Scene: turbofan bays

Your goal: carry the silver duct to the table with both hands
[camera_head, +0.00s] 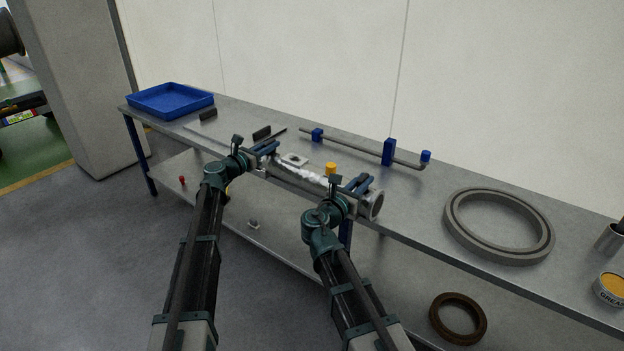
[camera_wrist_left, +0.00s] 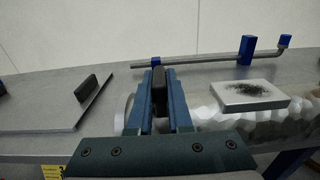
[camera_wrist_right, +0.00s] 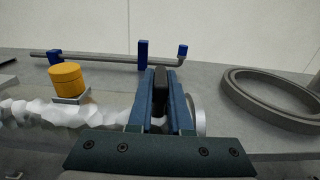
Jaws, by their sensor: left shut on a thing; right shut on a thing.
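The silver duct (camera_head: 313,177) is a crinkled shiny tube with a grey ring at its right end. It lies level along the front edge of the table (camera_head: 420,197); I cannot tell whether it touches the top. My left gripper (camera_head: 265,149) is shut on its left part, and my right gripper (camera_head: 358,184) on its right part. In the left wrist view, the duct (camera_wrist_left: 210,117) extends right from the fingers, and a dark piece shows between them. In the right wrist view, it (camera_wrist_right: 50,110) extends left. The gripped spots are partly hidden by the fingers.
A pale block with dark grit (camera_wrist_left: 250,93) and a yellow cylinder (camera_wrist_right: 67,80) show by the duct. Behind is a pipe with blue fittings (camera_head: 350,143). A blue tray (camera_head: 172,112) is far left; a grey ring (camera_head: 497,258) is right. A brown ring (camera_head: 458,318) sits below.

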